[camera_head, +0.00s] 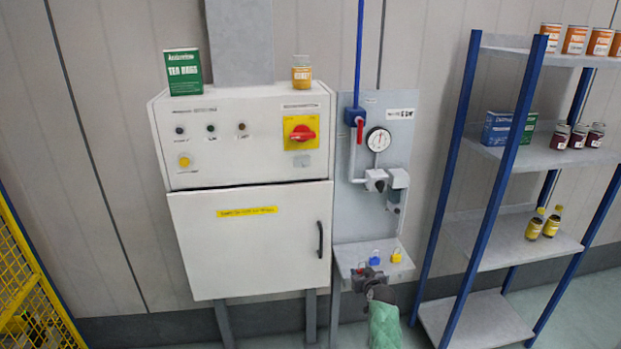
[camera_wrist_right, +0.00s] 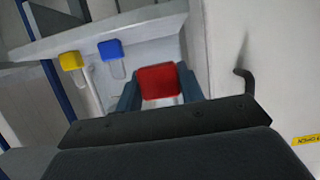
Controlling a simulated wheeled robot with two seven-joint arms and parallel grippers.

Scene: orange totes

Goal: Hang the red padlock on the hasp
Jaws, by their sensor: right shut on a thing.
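The red padlock (camera_wrist_right: 158,82) is held between the two fingers of my right gripper (camera_wrist_right: 159,90) in the right wrist view. In the head view, my right gripper (camera_head: 367,273) is at the front left of the small grey shelf, and only a bit of the red padlock (camera_head: 361,267) shows there. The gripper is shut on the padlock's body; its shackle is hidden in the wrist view. I cannot clearly make out the hasp in either view. My left gripper is not in view.
A blue padlock (camera_head: 375,258) and a yellow padlock (camera_head: 396,256) are on the grey shelf (camera_head: 405,267). The white cabinet (camera_head: 250,250), with a black door handle (camera_head: 320,240) and red switch (camera_head: 302,132), stands left. A blue-framed rack (camera_head: 490,210) stands right.

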